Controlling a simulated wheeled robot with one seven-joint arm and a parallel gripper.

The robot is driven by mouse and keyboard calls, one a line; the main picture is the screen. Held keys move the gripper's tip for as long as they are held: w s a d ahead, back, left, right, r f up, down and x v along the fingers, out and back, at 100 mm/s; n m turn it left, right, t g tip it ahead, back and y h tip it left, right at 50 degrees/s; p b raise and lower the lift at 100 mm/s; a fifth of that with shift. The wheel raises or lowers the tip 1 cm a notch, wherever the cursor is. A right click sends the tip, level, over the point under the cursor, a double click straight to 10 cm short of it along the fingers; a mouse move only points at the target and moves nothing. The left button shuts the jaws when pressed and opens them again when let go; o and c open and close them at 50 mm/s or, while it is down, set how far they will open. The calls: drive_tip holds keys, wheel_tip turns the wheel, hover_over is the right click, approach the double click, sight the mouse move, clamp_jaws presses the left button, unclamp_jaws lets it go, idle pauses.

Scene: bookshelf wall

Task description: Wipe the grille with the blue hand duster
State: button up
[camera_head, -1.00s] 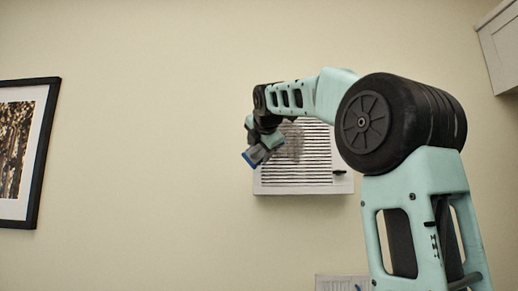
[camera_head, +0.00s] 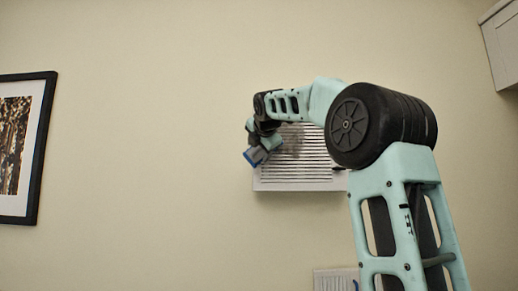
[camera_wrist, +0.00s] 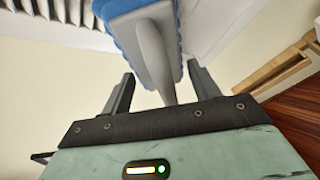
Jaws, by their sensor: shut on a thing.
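The white grille (camera_head: 315,178) with dark horizontal slats is on the cream wall, partly hidden by my arm. A grey smudge (camera_head: 292,142) shows on its upper left. My gripper (camera_head: 266,142) is in front of the grille's left edge. It is shut on the blue hand duster (camera_head: 249,157), whose blue edge points down and left. In the wrist view the duster's grey back and handle (camera_wrist: 153,45) stand between the fingers (camera_wrist: 161,85), with blue along its rim. Slats of the grille (camera_wrist: 60,10) show at the top left there. I cannot tell whether the duster touches the grille.
A black-framed picture (camera_head: 38,150) hangs on the left wall area. A white cabinet (camera_head: 503,45) is at the upper right. A white panel (camera_head: 332,280) shows low, behind my arm. A wooden edge (camera_wrist: 285,70) is at the right in the wrist view.

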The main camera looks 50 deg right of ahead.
drive_tip(key=shift+w+d+p, duration=0.55)
drive_tip(key=shift+d, duration=0.1)
idle(0.6)
drive_tip(key=shift+s, duration=0.1)
